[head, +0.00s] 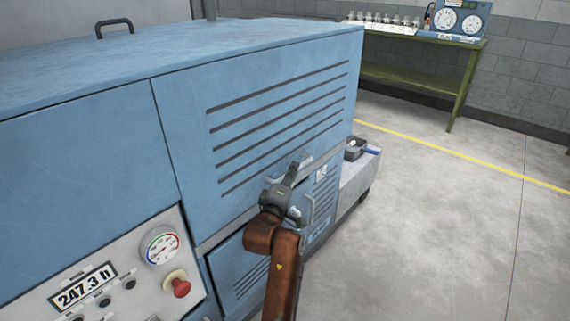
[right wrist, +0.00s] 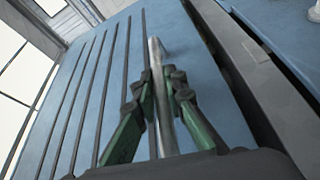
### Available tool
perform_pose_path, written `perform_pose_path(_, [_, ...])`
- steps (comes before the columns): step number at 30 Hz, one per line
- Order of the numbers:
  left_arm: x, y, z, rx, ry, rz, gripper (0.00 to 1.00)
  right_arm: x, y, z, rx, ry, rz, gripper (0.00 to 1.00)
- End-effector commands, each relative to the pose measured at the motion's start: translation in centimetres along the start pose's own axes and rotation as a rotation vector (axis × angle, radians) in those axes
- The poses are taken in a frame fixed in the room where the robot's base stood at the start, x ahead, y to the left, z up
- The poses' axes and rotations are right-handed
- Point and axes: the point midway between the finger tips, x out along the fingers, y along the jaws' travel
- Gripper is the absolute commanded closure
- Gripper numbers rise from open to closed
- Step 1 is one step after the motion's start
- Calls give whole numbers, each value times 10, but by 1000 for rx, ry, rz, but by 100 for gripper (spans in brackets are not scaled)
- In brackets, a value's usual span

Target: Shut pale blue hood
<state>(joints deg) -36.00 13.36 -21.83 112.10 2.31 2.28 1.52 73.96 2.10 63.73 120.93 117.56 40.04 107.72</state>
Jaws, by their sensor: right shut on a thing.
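The pale blue hood (head: 275,110) is the slotted side panel of a large blue machine. Its lower edge lies close to a grey sill, and I cannot tell from the head view whether it is fully flush. In the right wrist view the hood (right wrist: 90,85) fills the middle, with a dark strip between its edge and the grey beam. My right gripper (head: 293,172) is at the hood's lower right part. Its green-padded fingers (right wrist: 160,92) are shut on a silver bar handle (right wrist: 157,60). The gripper hides part of the handle. My left gripper is not in view.
A control panel with a gauge (head: 161,246) and a red stop button (head: 177,286) is at lower left. A lower door with a handle (head: 311,209) is below the hood. A green workbench (head: 410,75) stands behind. The floor (head: 440,220) at right is clear.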

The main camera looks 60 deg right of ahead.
Motion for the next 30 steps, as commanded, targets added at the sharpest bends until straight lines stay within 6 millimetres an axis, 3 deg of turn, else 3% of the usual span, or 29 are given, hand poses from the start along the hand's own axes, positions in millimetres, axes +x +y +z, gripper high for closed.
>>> perform_pose_path(6, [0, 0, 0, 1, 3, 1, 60, 12, -12, 5, 0, -13, 6, 100])
perform_pose_path(17, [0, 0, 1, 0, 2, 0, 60, 13, -18, 4, -3, -12, -2, 100])
perform_pose_path(18, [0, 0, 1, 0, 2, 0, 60, 13, -18, 3, -3, -12, -2, 88])
perform_pose_path(21, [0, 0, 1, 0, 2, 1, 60, 12, -19, 3, -4, -12, -4, 81])
perform_pose_path(30, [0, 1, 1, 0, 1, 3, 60, 10, -19, 3, -4, -12, -5, 81])
